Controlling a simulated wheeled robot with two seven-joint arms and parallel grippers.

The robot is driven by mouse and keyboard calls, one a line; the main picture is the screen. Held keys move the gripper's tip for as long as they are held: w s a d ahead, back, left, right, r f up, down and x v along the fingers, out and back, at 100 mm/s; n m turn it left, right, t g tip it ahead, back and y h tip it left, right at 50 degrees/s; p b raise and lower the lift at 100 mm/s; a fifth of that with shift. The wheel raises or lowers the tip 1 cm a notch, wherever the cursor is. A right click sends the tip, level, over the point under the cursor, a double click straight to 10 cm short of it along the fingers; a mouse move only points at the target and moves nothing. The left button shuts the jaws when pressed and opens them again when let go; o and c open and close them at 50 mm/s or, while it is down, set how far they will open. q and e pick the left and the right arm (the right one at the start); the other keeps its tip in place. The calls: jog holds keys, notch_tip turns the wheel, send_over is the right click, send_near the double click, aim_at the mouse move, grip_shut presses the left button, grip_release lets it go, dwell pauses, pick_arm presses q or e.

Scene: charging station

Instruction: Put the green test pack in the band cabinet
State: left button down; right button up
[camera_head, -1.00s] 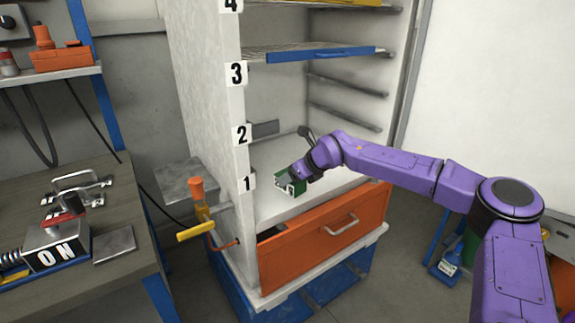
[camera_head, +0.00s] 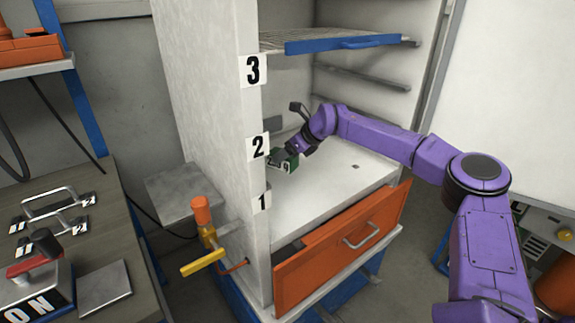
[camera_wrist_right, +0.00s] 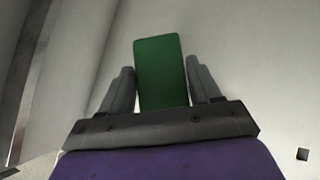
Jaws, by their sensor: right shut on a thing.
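The green test pack (camera_head: 285,163) is inside the band cabinet (camera_head: 205,95), above the white floor of its lowest compartment, near the left wall. My right gripper (camera_head: 290,155) is shut on the pack. In the right wrist view, the green pack (camera_wrist_right: 161,72) stands up between the two grey fingers of the right gripper (camera_wrist_right: 162,88). I cannot tell whether the pack touches the cabinet floor (camera_head: 335,190). My left gripper is not in view.
A wire shelf (camera_head: 335,40) with a blue front edge hangs at label 3. An orange drawer (camera_head: 345,245) sits below the cabinet floor, slightly out. A yellow and orange lever (camera_head: 205,240) sticks out at the front left. A workbench (camera_head: 100,235) stands at the left.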

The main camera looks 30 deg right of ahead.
jog(key=f, duration=0.8)
jog(key=shift+a, duration=0.35)
jog(key=o, duration=1.2)
jog(key=shift+f, duration=0.1)
jog(key=shift+s, duration=0.1)
jog(key=v, duration=1.2)
jog(key=shift+d+p, duration=0.1)
jog(key=shift+p, duration=0.2)
